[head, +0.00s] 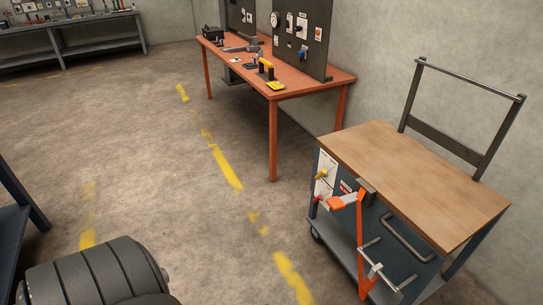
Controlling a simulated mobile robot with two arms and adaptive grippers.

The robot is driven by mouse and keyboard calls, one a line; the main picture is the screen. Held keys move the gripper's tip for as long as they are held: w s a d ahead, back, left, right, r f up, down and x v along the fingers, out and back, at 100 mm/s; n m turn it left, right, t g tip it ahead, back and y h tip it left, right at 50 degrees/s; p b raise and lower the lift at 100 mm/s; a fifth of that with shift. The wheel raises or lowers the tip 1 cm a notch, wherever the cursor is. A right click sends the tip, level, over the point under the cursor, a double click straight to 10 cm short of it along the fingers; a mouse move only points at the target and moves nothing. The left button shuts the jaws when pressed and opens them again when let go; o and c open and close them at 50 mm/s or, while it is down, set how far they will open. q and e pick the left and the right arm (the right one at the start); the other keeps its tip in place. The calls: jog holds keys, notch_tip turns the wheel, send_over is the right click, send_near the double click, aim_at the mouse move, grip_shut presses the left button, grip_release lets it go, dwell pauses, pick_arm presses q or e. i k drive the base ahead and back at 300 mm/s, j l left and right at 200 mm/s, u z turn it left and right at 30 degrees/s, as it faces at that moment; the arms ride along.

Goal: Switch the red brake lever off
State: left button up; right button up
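A small red lever (318,199) shows on the left end of the front side of a cart (415,180) with a wooden top. It sits low on a white plate (326,170), below a yellow handle or knob (322,174). The red part is small and partly crowded by an orange clamp (341,203) beside it, so I cannot tell its exact position. Neither of my grippers is in view.
The orange clamp's long bar and a metal handle (408,240) stick out from the cart's front. The cart's push frame (460,82) rises at the back. An orange workbench (300,84) stands behind. Open concrete floor (150,150) lies left of the cart.

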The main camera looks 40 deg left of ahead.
aim_at(319, 198)
jog(key=u, duration=1.05)
